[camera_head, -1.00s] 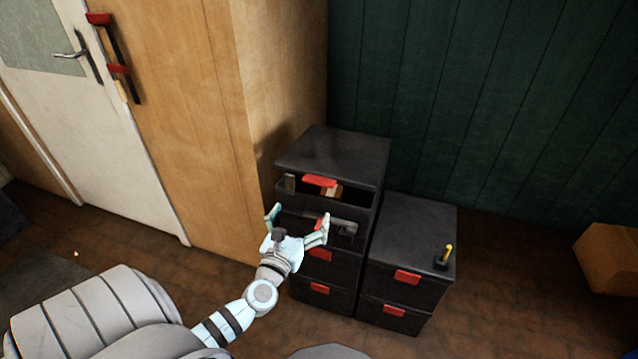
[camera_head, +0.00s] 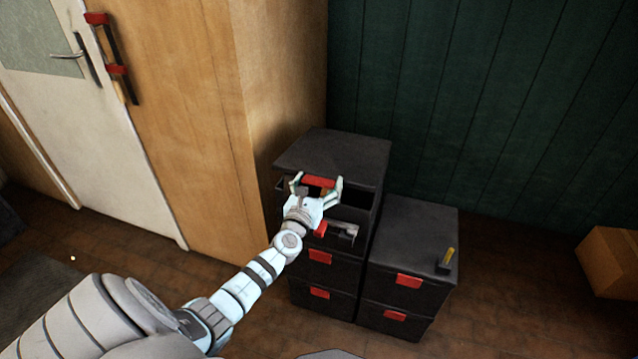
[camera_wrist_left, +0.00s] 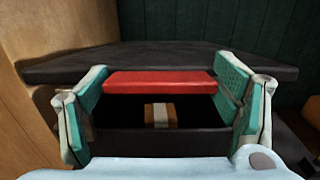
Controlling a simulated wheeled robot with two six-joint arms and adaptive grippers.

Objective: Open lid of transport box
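The black transport boxes stand in a stack against the wall, with the top box (camera_head: 345,153) having an open front and a red latch (camera_head: 319,182). In the left wrist view the red latch (camera_wrist_left: 160,82) runs across the opening under the dark lid (camera_wrist_left: 160,62). My left gripper (camera_head: 318,187) is at the front of the top box. In the left wrist view its fingers (camera_wrist_left: 163,100) are spread wide on either side of the latch, and I see no grip on it. A small brown box with a pale stripe (camera_wrist_left: 160,115) lies inside. My right gripper is not in view.
A shorter black stack (camera_head: 412,232) stands to the right with a dark, yellow-marked object (camera_head: 447,261) on top. A wooden cabinet (camera_head: 215,120) stands close on the left. A cardboard box (camera_head: 608,262) is at the far right. Floor is free in front.

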